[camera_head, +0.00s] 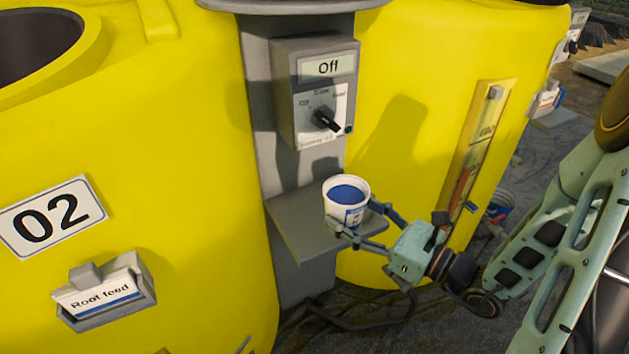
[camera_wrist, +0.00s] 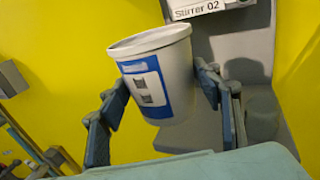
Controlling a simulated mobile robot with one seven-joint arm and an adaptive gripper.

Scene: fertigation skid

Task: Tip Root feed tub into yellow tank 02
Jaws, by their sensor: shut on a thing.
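A white tub (camera_head: 345,203) with a blue label and blue contents stands upright between the fingers of my gripper (camera_head: 356,226). The wrist view shows the tub (camera_wrist: 158,88) with a finger on each side, and my gripper (camera_wrist: 165,100) is shut on it. The label's words are too small to read. The tub is over or on the grey shelf (camera_head: 299,238); I cannot tell whether it touches. Yellow tank 02 (camera_head: 170,180) is at the left, with its round opening (camera_head: 40,45) at the top left and a "Root feed" card (camera_head: 101,294) on its front.
A grey control box (camera_head: 315,90) reading "Off" is on the grey post above the shelf. The wrist view shows a "Stirrer 02" label (camera_wrist: 200,8). A second yellow tank (camera_head: 420,60) with a level gauge (camera_head: 477,150) stands at the right.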

